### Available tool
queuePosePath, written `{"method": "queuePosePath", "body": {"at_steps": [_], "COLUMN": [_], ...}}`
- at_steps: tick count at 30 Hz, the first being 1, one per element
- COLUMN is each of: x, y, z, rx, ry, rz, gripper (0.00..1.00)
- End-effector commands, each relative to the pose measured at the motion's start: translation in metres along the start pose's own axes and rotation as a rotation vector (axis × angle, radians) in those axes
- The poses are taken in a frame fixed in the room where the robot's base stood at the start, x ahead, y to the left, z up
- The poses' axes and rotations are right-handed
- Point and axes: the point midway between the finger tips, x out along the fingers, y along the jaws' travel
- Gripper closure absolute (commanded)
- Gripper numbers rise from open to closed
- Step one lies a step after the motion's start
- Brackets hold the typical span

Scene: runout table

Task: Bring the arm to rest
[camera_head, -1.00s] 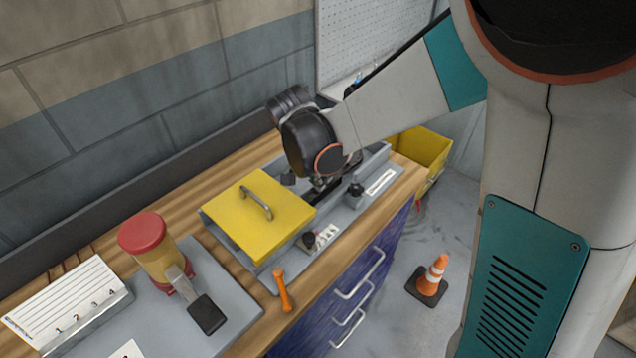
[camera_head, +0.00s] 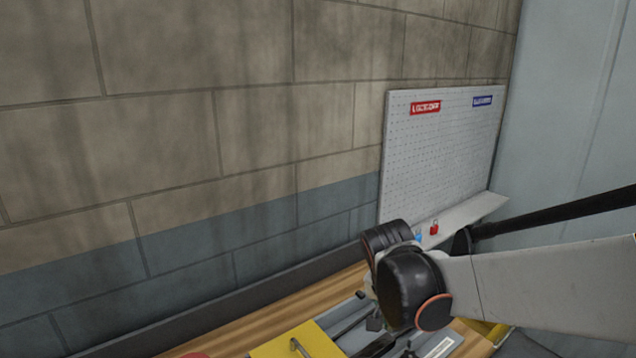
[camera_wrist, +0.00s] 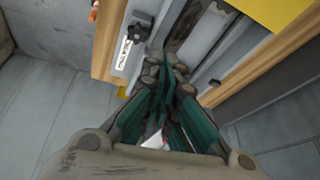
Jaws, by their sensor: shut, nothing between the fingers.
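My gripper (camera_wrist: 170,80) shows in the wrist view with its teal fingers closed together and nothing between them. It points at the grey metal fixture (camera_wrist: 205,50) on the wooden bench; I cannot tell the height of the gap. In the head view my wrist and forearm reach in from the right over the bench (camera_head: 250,328), and the fingers are hidden behind the dark wrist joint or below it. The yellow cover (camera_head: 300,342) with its metal handle lies at the bottom edge, left of my wrist.
A pegboard (camera_head: 440,150) with red and blue labels stands behind the arm. Its shelf (camera_head: 480,212) holds a red padlock (camera_head: 434,228) and a small blue item. A dark knob (camera_wrist: 138,30) stands on the fixture. Grey floor (camera_wrist: 60,110) lies beside the bench.

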Motion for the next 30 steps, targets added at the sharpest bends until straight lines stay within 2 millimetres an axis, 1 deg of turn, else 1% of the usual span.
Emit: {"method": "queuePosePath", "body": {"at_steps": [1, 5, 9, 15, 21, 24, 30], "x": [-0.004, -0.019, -0.032, -0.045, -0.048, -0.047, -0.045], "y": [0.01, 0.031, 0.056, 0.091, 0.122, 0.134, 0.147], "z": [0.003, 0.01, 0.021, 0.042, 0.066, 0.077, 0.089], "rx": [-0.029, -0.125, -0.235, -0.39, -0.54, -0.603, -0.681], "ry": [0.001, 0.009, 0.027, 0.074, 0.14, 0.175, 0.221], "rz": [-0.015, -0.064, -0.119, -0.192, -0.252, -0.273, -0.295], "gripper": [1.0, 1.0, 1.0, 1.0, 1.0, 1.0, 1.0]}}
